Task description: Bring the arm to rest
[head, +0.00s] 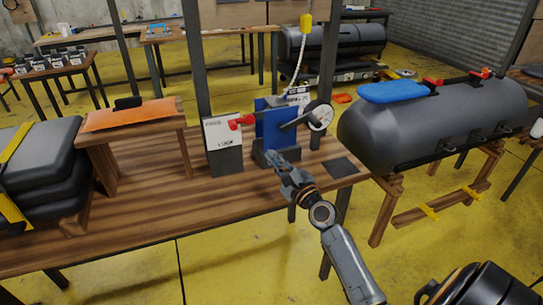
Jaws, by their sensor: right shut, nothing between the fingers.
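My right arm comes in from the lower right. Its gripper (284,168) is shut and empty. In the picture it shows in front of the base of a blue device (275,127) with a round gauge (319,116), near the table's right part. I cannot tell whether it touches anything. My left gripper is not in view.
Yellow floor (260,270) is open in front.

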